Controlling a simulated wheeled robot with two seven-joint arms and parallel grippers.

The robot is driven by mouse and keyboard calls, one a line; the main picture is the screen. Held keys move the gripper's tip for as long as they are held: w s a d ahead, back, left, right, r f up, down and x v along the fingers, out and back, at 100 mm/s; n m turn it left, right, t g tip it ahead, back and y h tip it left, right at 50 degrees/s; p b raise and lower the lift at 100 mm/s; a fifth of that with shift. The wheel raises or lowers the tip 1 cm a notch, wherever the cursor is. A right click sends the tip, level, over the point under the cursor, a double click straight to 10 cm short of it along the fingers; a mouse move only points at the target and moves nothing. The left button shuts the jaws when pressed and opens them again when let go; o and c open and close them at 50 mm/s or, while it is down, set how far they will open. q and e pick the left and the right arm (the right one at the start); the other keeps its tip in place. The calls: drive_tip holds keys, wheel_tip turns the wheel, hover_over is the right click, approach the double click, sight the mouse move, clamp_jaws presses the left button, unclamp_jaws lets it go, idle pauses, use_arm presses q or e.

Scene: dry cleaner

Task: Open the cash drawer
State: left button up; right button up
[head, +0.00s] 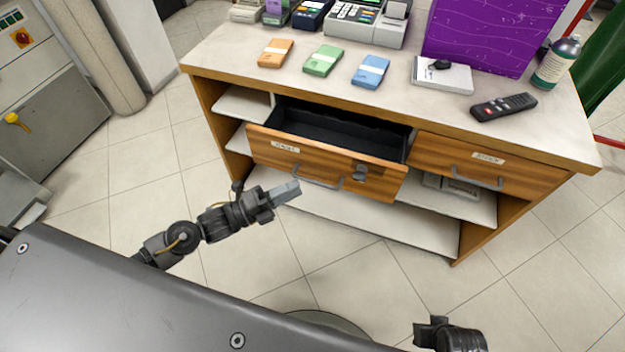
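The cash drawer (270,146), with a wood front and a white label, is pulled out from the left side of the counter. Its black inside shows and looks empty. A dark curved handle (318,181) is on its front, and a lock with a key (361,172) is to the right. My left gripper (287,193) is just in front of the drawer, below and left of the handle. Its fingers look together with nothing between them; I see no grip on the handle. My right gripper (432,325) is at the bottom edge, partly cut off, its fingers unclear.
A second drawer (440,155) on the right is shut. The counter top (300,82) holds banknote bundles, a cash register (365,22), a purple box (490,35), a notepad (441,75), a remote (503,106) and a bottle (556,62). Open shelves are below; tiled floor lies in front.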

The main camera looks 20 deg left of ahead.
sight(312, 180)
use_arm(q)
drive_tip(key=x, duration=0.6)
clamp_jaws()
